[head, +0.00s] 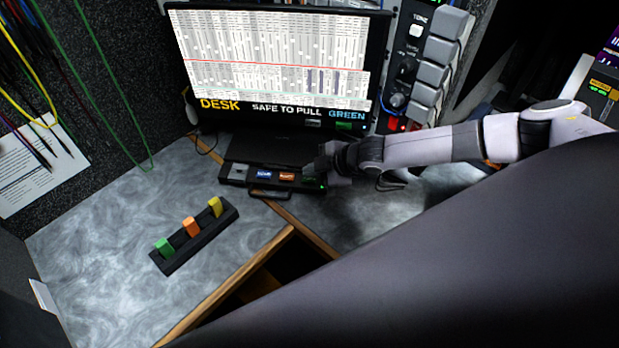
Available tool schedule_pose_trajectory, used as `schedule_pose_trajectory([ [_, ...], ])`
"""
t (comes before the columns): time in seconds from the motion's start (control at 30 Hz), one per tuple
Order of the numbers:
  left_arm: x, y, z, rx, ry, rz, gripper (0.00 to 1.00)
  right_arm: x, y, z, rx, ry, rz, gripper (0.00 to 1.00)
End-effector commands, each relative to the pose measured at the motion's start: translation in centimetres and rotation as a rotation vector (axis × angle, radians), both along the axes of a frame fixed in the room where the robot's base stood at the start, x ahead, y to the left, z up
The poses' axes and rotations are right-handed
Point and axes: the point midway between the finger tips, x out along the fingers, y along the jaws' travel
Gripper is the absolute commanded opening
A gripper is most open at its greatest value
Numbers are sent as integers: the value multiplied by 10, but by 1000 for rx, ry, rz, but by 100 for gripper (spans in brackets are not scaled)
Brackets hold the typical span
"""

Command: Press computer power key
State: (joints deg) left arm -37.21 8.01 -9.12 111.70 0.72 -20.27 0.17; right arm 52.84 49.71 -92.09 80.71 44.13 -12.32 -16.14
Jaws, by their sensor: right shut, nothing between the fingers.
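A black computer unit (237,174) with a handle and a row of small coloured keys stands on the desk under the monitor. A blue key (264,175) and an orange key (287,177) show on its front. A reddish key and a small green light (322,187) sit at its right end, partly covered by my gripper. My right gripper (318,170) is shut and empty, right at the unit's right end. I cannot tell whether its tips touch a key. My left gripper is not in view.
A lit monitor (275,60) stands behind the unit. A black block with green, orange and yellow pieces (193,236) lies on the marbled desk (110,235). Cables hang at the left, and a rack panel (407,65) stands at the right. The desk has a wooden edge with a dark opening in front.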

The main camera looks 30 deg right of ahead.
Motion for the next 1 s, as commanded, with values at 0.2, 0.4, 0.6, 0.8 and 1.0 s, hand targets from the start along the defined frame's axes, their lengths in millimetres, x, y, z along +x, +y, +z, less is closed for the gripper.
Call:
schedule_pose_trajectory([
  [0.2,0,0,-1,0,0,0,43,0,0,-3,0,-1,1,0],
  [0.4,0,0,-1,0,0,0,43,0,0,-3,0,0,0,0],
  [0.6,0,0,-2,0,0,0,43,0,0,-5,-1,0,-1,0],
  [0.8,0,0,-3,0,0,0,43,0,0,-8,-1,0,-1,0],
  [1.0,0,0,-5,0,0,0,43,0,0,-10,-1,0,-1,0],
])
